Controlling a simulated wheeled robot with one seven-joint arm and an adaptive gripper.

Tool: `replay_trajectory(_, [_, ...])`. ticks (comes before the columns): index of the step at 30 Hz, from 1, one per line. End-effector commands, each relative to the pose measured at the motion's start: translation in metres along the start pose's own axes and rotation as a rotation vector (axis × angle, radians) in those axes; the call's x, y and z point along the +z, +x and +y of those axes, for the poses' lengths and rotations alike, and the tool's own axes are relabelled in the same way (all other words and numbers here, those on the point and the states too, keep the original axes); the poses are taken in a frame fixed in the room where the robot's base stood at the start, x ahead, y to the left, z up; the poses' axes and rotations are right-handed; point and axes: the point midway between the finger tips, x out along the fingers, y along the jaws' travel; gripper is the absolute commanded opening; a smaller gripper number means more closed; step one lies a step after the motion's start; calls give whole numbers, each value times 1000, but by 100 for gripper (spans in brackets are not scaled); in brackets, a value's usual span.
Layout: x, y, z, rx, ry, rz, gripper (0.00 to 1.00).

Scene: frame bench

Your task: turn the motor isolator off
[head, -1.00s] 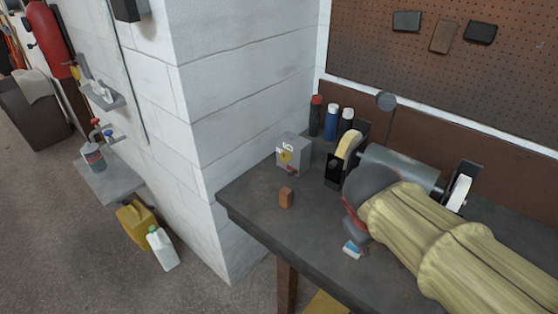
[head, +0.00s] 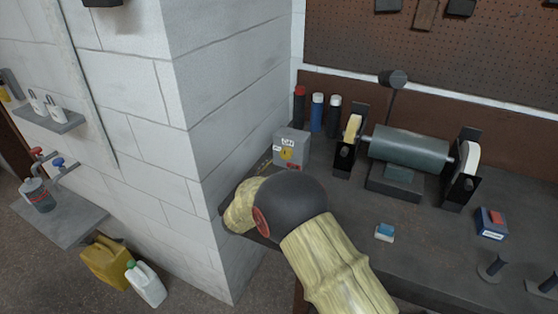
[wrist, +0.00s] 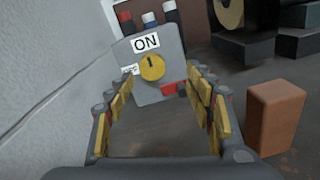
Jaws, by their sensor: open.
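The motor isolator is a grey box (head: 291,149) on the bench's left end, near the white wall. In the wrist view the isolator (wrist: 171,47) shows a white ON label and a round yellow knob (wrist: 152,67) with a dark upright mark. In the head view my arm's sleeve and dark joint hide the gripper.
A brown block (wrist: 272,116) stands close to the right finger. Several spray cans (head: 317,113) stand behind the isolator. A bench grinder (head: 408,147) is to its right. The white wall (head: 235,110) lies close on the left. A blue and white block (head: 385,232) lies on the bench.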

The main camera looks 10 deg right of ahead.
Motion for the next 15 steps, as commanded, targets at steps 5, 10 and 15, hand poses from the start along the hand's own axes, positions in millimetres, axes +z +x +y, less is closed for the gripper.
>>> replay_trajectory(5, [-13,3,11,41,-31,-11,54])
replay_trajectory(10, [-13,26,11,38,-29,-11,54])
replay_trajectory(15, [-13,52,12,38,-30,-10,54])
